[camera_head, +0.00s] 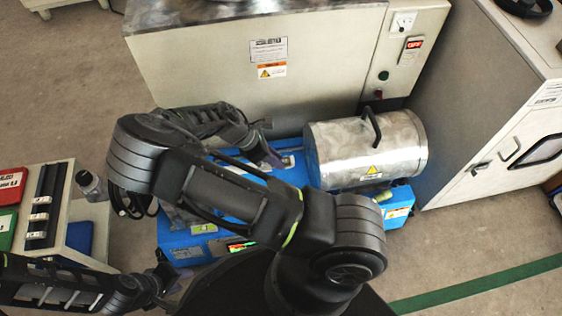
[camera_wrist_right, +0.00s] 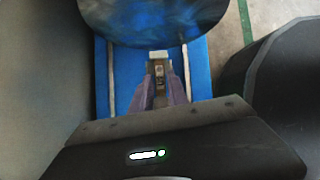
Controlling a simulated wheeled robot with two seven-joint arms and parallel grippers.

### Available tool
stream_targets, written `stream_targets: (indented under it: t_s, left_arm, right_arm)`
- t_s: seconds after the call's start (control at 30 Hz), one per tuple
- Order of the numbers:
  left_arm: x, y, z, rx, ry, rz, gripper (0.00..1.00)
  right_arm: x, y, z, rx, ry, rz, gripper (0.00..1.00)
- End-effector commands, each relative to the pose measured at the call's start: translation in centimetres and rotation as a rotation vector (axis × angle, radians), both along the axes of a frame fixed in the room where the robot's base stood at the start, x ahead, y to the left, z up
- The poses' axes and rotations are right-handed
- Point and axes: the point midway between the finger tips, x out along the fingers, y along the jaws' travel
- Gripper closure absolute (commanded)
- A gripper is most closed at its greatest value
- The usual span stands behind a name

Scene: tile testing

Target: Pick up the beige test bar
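In the right wrist view, a small pale beige block (camera_wrist_right: 159,54), which may be the test bar, sits at the far end of a narrow grey-brown fixture (camera_wrist_right: 158,69) on the blue machine. My right gripper (camera_wrist_right: 161,82) points at this fixture, its two fingers apart with a gap between the tips. I cannot tell whether the tips touch anything. In the head view, my right gripper (camera_head: 272,158) is low over the blue machine, just left of the metal cylinder; the bar cannot be made out there. My left gripper (camera_head: 168,284) is at the bottom left, its fingers partly hidden.
The blue machine (camera_head: 172,233) carries a metal cylinder (camera_head: 370,150) with a handle. A large beige cabinet (camera_head: 200,65) stands behind, another (camera_head: 500,130) at right.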

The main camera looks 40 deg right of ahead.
Motion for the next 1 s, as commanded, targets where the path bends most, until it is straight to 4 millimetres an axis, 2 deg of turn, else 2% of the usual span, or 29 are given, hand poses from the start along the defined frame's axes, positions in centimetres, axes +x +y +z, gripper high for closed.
stream_targets:
  t_s: [0.03,0.23,0.77,0.87,1.0]
  left_arm:
    - [0.0,0.0,0.0,0.0,0.0,0.0,0.64]
    - [0.0,0.0,0.0,0.0,0.0,0.0,0.64]
    - [0.0,0.0,0.1,0.0,0.0,0.0,0.64]
    - [-0.1,-0.1,0.4,-0.001,0.0,-0.001,0.64]
    - [-0.2,-0.2,1.3,-0.004,0.004,-0.005,0.64]
  right_arm:
    - [0.0,0.0,0.0,0.0,0.0,0.0,0.85]
    - [0.0,0.0,0.0,0.0,0.0,0.0,1.0]
    - [0.0,0.0,0.1,0.0,0.0,0.0,1.0]
    - [0.0,0.0,0.8,0.001,-0.001,0.0,1.0]
    - [0.1,0.1,2.8,0.002,-0.003,0.001,1.0]
